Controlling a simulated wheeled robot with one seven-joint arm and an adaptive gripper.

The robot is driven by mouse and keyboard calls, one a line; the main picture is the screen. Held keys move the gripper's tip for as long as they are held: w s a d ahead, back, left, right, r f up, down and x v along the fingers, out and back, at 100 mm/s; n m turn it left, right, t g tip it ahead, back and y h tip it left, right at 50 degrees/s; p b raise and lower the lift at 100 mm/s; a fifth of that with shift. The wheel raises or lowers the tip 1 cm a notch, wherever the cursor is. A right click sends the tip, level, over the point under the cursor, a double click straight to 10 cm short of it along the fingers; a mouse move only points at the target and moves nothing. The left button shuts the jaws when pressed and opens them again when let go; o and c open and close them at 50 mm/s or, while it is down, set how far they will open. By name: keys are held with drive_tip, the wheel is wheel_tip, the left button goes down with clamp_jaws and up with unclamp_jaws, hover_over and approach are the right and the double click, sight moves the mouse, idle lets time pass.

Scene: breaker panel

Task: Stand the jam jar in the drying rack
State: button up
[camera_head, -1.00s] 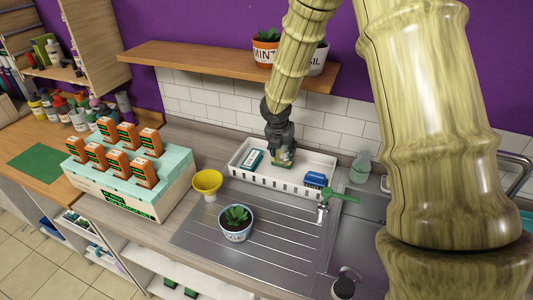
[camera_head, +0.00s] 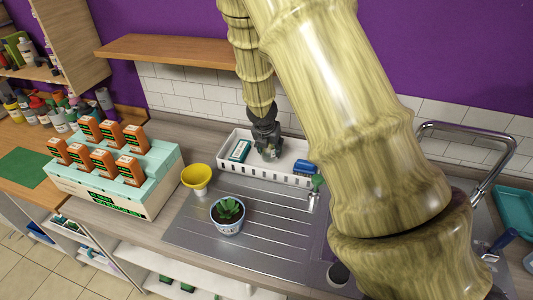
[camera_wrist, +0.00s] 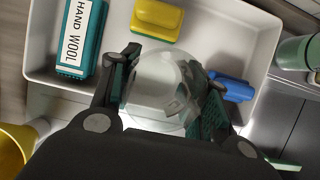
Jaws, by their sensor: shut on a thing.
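My gripper (camera_head: 267,141) is over the white slotted tray (camera_head: 229,164) at the back of the counter. In the wrist view my gripper (camera_wrist: 165,105) is shut on a clear round glass jar (camera_wrist: 160,78), with a finger on each side. The jar also shows faintly in the head view (camera_head: 269,153). Whether it touches the tray floor cannot be told. The white tray (camera_wrist: 222,55) lies behind it in the wrist view. Nothing else in view is clearly a drying rack.
The tray holds a teal HAND WOOL box (camera_wrist: 80,35), a yellow sponge (camera_wrist: 157,19) and a blue item (camera_wrist: 231,88). A yellow funnel (camera_head: 196,178) and potted succulent (camera_head: 228,214) stand in front. The tap (camera_head: 470,140) rises right; a shelf (camera_head: 165,50) overhangs behind.

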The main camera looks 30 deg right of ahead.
sight(265, 154)
drive_tip(key=w+f, duration=0.1)
drive_tip(key=f, duration=0.1)
drive_tip(key=w+f, duration=0.3)
drive_tip(key=f, duration=0.1)
drive_tip(key=shift+w+f, duration=0.3)
drive_tip(key=shift+w, duration=0.05)
drive_tip(key=shift+c, duration=0.5)
drive_tip(key=shift+a, duration=0.1)
clamp_jaws()
drive_tip(key=shift+s+r, duration=0.3)
drive_tip(key=shift+r, duration=0.2)
drive_tip(key=shift+s+r+b, duration=0.15)
drive_tip(key=shift+s+r, duration=0.05)
drive_tip(key=shift+s, duration=0.35)
drive_tip(key=shift+s+r+b, duration=0.15)
drive_tip(key=shift+s, duration=0.4)
drive_tip(key=o, duration=1)
unclamp_jaws()
drive_tip(key=shift+w+f, duration=0.7)
drive_tip(key=shift+f, duration=0.1)
drive_tip(key=o, duration=0.3)
drive_tip(key=shift+w+f, duration=0.15)
drive_tip(key=shift+w, duration=0.15)
drive_tip(key=shift+o, duration=0.4)
drive_tip(key=shift+s+r, duration=0.45)
drive_tip(key=shift+s, duration=0.1)
drive_tip(key=shift+w+r+p, duration=0.2)
drive_tip(key=shift+w+p, duration=0.1)
drive_tip(key=shift+w, duration=0.05)
drive_tip(key=v, duration=1.2)
